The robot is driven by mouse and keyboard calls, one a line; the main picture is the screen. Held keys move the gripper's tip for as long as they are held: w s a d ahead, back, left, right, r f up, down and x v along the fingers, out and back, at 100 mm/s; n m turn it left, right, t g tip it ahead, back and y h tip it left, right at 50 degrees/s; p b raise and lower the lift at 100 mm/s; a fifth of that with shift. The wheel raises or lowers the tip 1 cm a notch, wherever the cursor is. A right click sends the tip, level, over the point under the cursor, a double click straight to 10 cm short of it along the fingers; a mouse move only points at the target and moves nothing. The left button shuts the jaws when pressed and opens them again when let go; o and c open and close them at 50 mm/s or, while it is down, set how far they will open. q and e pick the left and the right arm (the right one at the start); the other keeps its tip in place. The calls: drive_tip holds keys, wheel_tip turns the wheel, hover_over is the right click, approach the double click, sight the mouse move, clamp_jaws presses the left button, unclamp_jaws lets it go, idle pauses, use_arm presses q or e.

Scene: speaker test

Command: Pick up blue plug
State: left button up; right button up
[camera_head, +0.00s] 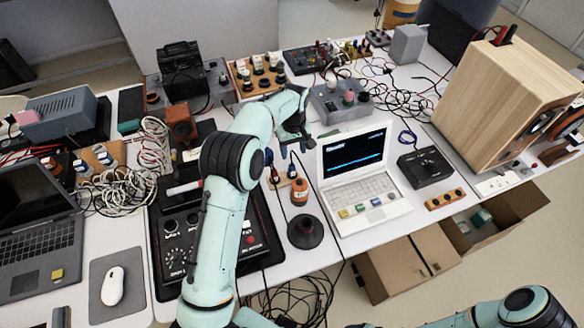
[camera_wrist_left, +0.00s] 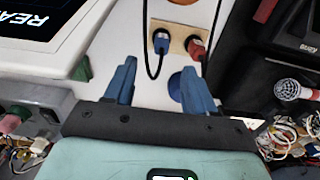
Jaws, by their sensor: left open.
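The blue plug (camera_wrist_left: 161,42) stands on a small beige board with a black cable running from it. In the head view the blue plug (camera_head: 292,171) shows small, just below my left gripper (camera_head: 296,148). A red plug (camera_wrist_left: 197,47) stands on the same board, to the right of the blue one in the wrist view. My left gripper (camera_wrist_left: 160,80) is open, with its blue fingers apart and nothing held between them. The blue plug lies beyond the fingertips in the wrist view, apart from them. My right gripper is out of view.
A white laptop (camera_head: 362,190) stands right of the plugs. An orange spool-like cylinder (camera_head: 299,192) and a black round base (camera_head: 305,232) stand nearer. A black mixer panel (camera_head: 262,235) lies to the left. A wooden speaker (camera_head: 500,98) stands at the right.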

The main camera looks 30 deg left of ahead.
sight(292, 165)
use_arm(q)
wheel_tip(292, 165, down, 4)
drive_tip(key=shift+f, duration=0.1)
drive_tip(key=f, duration=0.5)
drive_tip(key=shift+a+f, duration=0.25)
clamp_jaws()
drive_tip(key=shift+r, duration=0.1)
